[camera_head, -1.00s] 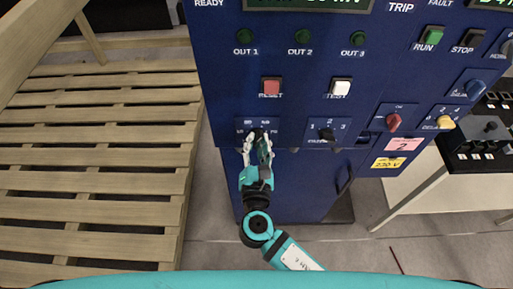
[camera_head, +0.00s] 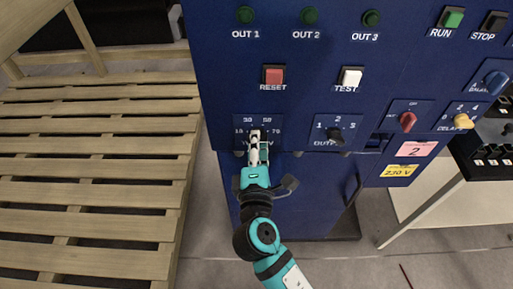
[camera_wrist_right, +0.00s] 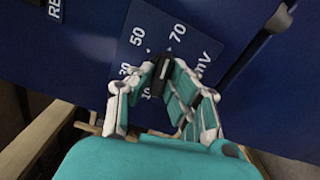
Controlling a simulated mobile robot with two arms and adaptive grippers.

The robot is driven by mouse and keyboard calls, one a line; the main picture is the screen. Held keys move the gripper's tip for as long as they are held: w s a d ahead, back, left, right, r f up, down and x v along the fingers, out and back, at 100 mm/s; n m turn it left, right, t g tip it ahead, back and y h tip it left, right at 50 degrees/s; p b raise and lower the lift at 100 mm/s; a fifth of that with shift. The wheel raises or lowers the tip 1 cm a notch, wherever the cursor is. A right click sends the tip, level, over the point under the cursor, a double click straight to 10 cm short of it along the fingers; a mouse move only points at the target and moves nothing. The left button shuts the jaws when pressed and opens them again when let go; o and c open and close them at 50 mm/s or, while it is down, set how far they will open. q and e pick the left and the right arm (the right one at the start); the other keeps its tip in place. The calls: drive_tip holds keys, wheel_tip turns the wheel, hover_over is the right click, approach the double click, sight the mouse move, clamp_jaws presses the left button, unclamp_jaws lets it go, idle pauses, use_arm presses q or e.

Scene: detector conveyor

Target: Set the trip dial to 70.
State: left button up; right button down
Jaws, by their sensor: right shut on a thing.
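The trip dial is a small black knob on a blue plate marked 10, 30, 50, 70 and mV. In the right wrist view the dial (camera_wrist_right: 159,76) stands between the fingertips of my right gripper (camera_wrist_right: 157,73), which is shut on it. The 70 mark is at the upper right of the dial, and the 50 at its upper left. Which mark the dial points to is not clear. In the head view my right gripper (camera_head: 256,146) reaches up to the plate and its fingers mostly hide the dial. My left gripper is not in view.
The output selector (camera_head: 335,135) is right of the dial. Above are the red RESET button (camera_head: 273,75) and white TEST button (camera_head: 351,76). A red switch (camera_head: 407,121) and yellow knob (camera_head: 462,121) are farther right. A slatted wooden pallet (camera_head: 95,140) lies left.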

drive_tip(key=shift+r+m+b, duration=0.15)
drive_tip(key=shift+m+b, duration=0.3)
drive_tip(key=shift+m, duration=0.45)
drive_tip(key=shift+r, duration=0.1)
drive_tip(key=c, duration=1.3)
unclamp_jaws()
drive_tip(key=shift+w+f, duration=0.1)
drive_tip(key=shift+f, duration=0.1)
drive_tip(key=shift+f, duration=0.1)
drive_tip(key=s, duration=1.2)
